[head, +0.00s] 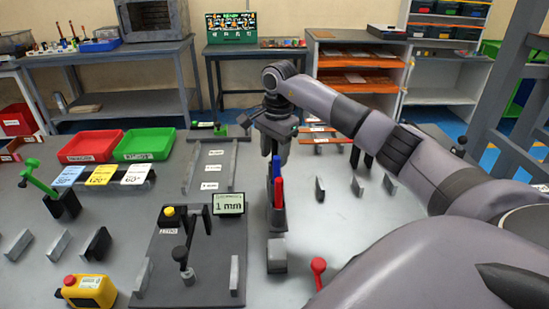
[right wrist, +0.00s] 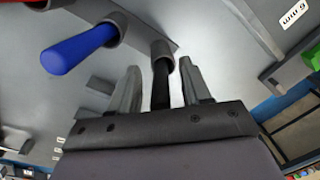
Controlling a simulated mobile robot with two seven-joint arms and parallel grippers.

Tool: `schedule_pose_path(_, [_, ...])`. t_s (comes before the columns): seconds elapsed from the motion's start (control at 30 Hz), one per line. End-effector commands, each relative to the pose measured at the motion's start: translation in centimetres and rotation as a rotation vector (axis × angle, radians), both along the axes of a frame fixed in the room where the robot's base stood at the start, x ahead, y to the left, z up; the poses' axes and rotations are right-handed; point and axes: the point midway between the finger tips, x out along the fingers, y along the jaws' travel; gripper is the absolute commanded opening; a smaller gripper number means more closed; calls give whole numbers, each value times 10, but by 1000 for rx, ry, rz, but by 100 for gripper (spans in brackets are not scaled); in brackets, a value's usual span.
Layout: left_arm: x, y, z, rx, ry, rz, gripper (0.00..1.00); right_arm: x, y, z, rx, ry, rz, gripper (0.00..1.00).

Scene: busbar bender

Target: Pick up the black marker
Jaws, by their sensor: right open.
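The black marker (right wrist: 160,85) stands in a grey socket in the right wrist view, between the two fingers of my right gripper (right wrist: 160,80). The fingers are open, with a gap visible on each side of the marker. In the head view my right gripper (head: 275,155) points down above the far end of the marker holder (head: 277,250), and I cannot make out the black marker there. The blue marker (head: 277,167) and the red marker (head: 279,192) stand upright in the holder. The blue marker (right wrist: 80,48) also shows in the wrist view. My left gripper is not in view.
Left of the holder is a dark plate (head: 165,255) with a lever and a "1 mm" display (head: 229,203). A red-knobbed lever (head: 318,268) stands in front to the right. Small upright plates (head: 319,190) stand right of the holder. Red (head: 88,147) and green (head: 145,145) trays lie far left.

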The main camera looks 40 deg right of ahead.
Motion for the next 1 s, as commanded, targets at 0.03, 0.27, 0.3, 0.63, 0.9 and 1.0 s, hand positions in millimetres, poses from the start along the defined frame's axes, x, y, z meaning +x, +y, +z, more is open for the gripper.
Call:
schedule_pose_path(0.03, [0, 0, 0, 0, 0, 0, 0, 0, 0, 0, 0, 0, 0, 48])
schedule_pose_path(0.27, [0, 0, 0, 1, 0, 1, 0, 0, 0, 0, 0, 0, 0, 2])
schedule_pose_path(0.3, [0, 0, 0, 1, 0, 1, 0, 0, 0, 0, 0, 0, 0, 0])
schedule_pose_path(0.63, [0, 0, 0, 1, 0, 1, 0, 0, 0, 2, 0, 0, 0, 0])
schedule_pose_path(0.9, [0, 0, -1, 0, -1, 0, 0, 1, 0, 23, 0, -5, -1, 0])
schedule_pose_path(1.0, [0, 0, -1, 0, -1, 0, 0, 1, 0, 39, 0, -5, -1, 0])
